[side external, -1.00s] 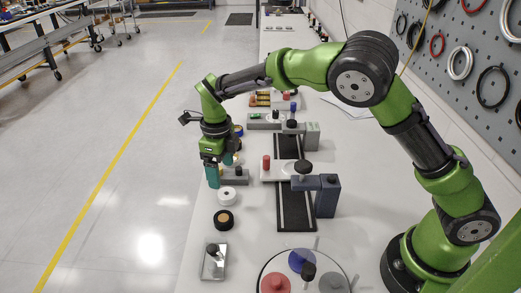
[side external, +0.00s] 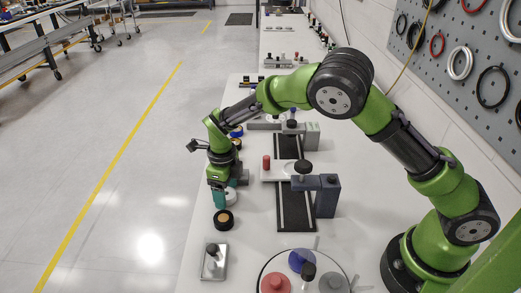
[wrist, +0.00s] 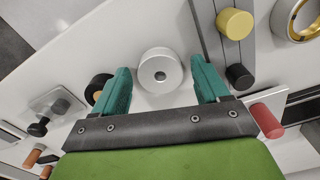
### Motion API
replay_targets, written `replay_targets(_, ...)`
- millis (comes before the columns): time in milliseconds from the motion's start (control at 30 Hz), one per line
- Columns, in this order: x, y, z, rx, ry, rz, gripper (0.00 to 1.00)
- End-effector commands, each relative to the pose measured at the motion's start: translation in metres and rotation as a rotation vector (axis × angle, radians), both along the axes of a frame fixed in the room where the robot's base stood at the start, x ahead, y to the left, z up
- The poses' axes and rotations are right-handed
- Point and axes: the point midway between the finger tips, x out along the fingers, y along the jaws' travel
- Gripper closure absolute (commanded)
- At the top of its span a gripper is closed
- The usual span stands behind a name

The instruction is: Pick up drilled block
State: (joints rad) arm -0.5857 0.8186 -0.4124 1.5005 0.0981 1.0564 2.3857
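A white round block with a dark hole in its middle (wrist: 160,70) fits the drilled block. In the wrist view it sits on the white table between the tips of my gripper (wrist: 160,78). My gripper is open, with one teal finger on each side of the block and a visible gap to each. In the side external view my gripper (side external: 226,192) is low over the near-left table edge, fingers pointing down, and largely hides the block. I cannot tell how far above the table the fingertips are.
A black disc with a tan centre (side external: 223,220) stands just in front of my gripper. A metal plate with a black knob (side external: 214,262) lies nearer. A grey bar with a yellow knob (wrist: 235,24) is close beside the block. A clamp fixture (side external: 326,195) stands to the right.

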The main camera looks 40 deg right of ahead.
Motion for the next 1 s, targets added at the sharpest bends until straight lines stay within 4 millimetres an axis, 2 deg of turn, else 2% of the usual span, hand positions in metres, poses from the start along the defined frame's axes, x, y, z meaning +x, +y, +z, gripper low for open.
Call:
replay_targets(33,0.000,0.000,0.000,0.000,0.000,0.000,0.34)
replay_targets(300,0.000,0.000,0.001,0.000,-0.001,0.000,0.76)
replay_targets(367,0.000,0.000,0.001,0.000,-0.001,0.000,0.82)
replay_targets(567,0.000,0.000,0.002,0.000,-0.002,0.000,0.82)
replay_targets(667,0.001,0.000,0.009,0.001,-0.003,0.001,0.82)
replay_targets(1000,0.001,0.001,0.073,0.002,-0.006,0.001,0.82)
